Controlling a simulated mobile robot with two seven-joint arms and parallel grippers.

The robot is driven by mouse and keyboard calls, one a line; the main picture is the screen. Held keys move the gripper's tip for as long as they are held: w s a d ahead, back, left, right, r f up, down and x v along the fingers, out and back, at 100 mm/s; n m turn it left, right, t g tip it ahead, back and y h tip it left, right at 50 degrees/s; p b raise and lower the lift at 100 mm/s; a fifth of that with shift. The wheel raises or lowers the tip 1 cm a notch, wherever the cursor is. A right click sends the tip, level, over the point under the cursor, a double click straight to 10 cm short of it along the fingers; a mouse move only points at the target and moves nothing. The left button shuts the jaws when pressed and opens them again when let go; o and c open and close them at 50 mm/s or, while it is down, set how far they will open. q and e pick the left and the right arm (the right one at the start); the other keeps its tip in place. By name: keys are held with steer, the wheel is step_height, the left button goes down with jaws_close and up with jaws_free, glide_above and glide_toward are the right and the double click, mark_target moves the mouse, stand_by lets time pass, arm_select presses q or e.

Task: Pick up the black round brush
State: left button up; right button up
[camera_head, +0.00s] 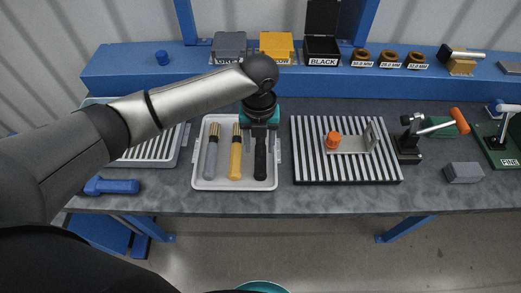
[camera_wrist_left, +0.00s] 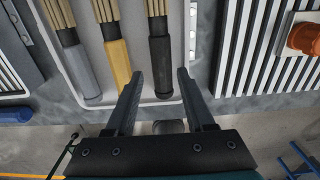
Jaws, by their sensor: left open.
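The black round brush (camera_head: 260,160) lies in a white tray (camera_head: 234,186), to the right of a yellow brush (camera_head: 236,160) and a grey brush (camera_head: 212,160). Its dark handle (camera_wrist_left: 162,66) and pale bristles also show in the left wrist view. My left gripper (camera_head: 260,124) is over the far end of the black brush in the head view, which hides that end. In the left wrist view my left gripper (camera_wrist_left: 160,76) is open, its two fingers on either side of the black handle's line. No contact with the brush is visible. My right gripper is not in view.
A striped rack (camera_head: 310,175) with an orange knob and metal bracket stands right of the tray. A blue tool (camera_head: 112,186) lies left near the front edge. Clamps (camera_head: 408,145) stand further right. Open boxes, one labelled BLACK (camera_head: 322,50), line the back shelf.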

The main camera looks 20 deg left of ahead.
mark_target(260, 156)
arm_select(q)
step_height(260, 156, down, 5)
steer(key=shift+d+r+b, duration=0.1)
steer(key=shift+d+b, duration=0.05)
steer(key=shift+b, duration=0.2)
jaws_close()
